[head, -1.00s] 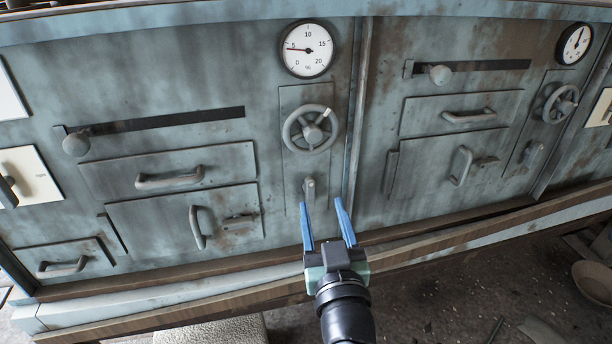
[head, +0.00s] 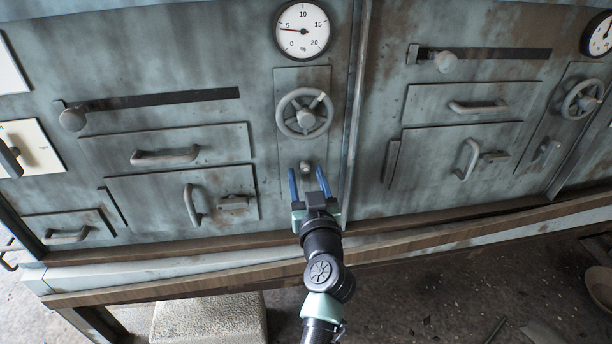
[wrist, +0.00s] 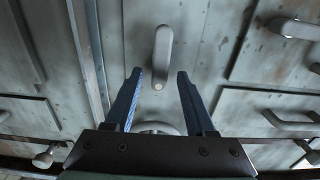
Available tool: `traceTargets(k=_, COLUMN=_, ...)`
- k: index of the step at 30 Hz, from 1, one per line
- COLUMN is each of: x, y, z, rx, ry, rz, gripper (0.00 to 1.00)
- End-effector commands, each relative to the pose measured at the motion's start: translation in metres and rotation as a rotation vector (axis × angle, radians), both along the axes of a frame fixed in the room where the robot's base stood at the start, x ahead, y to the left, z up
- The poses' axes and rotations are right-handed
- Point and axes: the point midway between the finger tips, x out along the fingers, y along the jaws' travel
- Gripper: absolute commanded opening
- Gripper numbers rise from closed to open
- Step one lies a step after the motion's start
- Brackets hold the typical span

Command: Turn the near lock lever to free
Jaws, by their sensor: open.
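A small grey lever (head: 305,167) sits on a narrow plate below a handwheel, on the left half of the panel. In the head view its lower part is hidden by my gripper. In the wrist view the lever (wrist: 162,55) stands nearly upright in the picture, one end just between the fingertips. My gripper (head: 306,171), with blue fingers, is open and empty in front of the lever. In the wrist view the fingers (wrist: 160,76) lie one on each side of the lever's end, with gaps and no visible contact.
The handwheel (head: 304,113) and a dial gauge (head: 302,30) are above the lever. A similar lever (head: 547,149) sits under another handwheel (head: 583,99) at the right. Drawers and doors with bar handles flank the plate. A ledge (head: 400,236) runs along the panel's foot.

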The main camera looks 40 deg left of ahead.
Motion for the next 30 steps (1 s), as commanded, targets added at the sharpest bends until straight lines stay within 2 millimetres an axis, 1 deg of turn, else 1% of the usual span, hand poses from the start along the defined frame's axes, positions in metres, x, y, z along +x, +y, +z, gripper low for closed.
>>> traceTargets(k=4, x=0.0048, y=0.006, z=0.0005, rx=0.001, ry=-0.001, rz=0.0, gripper=0.55)
traceTargets(k=12, x=0.0054, y=0.0065, z=0.0007, rx=0.001, ry=-0.001, rz=-0.001, gripper=0.55)
traceTargets(k=14, x=0.0053, y=0.0064, z=0.0006, rx=0.001, ry=-0.001, rz=-0.001, gripper=0.46)
traceTargets(k=15, x=0.0053, y=0.0064, z=0.0006, rx=0.001, ry=-0.001, rz=-0.001, gripper=0.39)
traceTargets(k=17, x=0.0052, y=0.0063, z=0.0006, rx=0.001, ry=-0.001, rz=0.0, gripper=0.28)
traceTargets(k=21, x=0.0053, y=0.0062, z=0.0005, rx=0.001, ry=-0.001, rz=0.0, gripper=0.03)
traceTargets(k=22, x=0.0053, y=0.0062, z=0.0005, rx=0.001, ry=-0.001, rz=0.0, gripper=0.0)
traceTargets(k=30, x=0.0052, y=0.0061, z=0.0003, rx=0.002, ry=0.002, rz=0.0, gripper=0.0)
